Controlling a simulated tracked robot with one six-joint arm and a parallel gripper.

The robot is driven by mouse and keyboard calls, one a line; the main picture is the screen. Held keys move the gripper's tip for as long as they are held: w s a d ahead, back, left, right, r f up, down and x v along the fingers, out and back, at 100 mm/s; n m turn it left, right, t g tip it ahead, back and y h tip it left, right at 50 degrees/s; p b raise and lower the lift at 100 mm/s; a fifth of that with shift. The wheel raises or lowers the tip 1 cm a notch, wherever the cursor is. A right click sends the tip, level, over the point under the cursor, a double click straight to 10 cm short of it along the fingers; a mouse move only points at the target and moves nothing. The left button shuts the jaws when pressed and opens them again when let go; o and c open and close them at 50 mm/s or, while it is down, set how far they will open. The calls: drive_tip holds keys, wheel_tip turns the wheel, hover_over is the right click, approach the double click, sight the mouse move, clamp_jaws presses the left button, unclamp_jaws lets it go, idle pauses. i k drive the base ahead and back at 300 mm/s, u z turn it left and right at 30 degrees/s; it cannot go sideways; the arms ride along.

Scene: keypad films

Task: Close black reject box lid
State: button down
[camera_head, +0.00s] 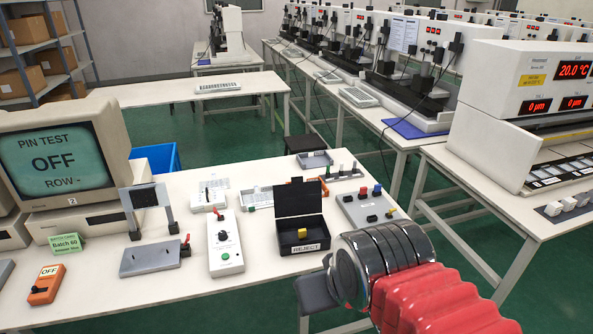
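The black reject box (287,237) stands on the white bench with a white REJECT label on its front. Its lid (297,198) is open and stands up at the back edge. A small yellow block (302,233) is inside the box. My arm, with a dark ringed wrist and red ribbed sleeve, comes in from the lower right. My gripper (317,291) shows as a dark grey part at the arm's end, in front of the bench and to the lower right of the box. Its fingers are not clear, so I cannot tell its opening.
A white control box (224,251) with a green button stands left of the reject box. A grey tray (367,209) with coloured knobs lies to the right. A test fixture (150,258) and a monitor (62,161) are further left.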

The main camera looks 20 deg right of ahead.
sight(298, 198)
drive_tip(key=i, duration=1)
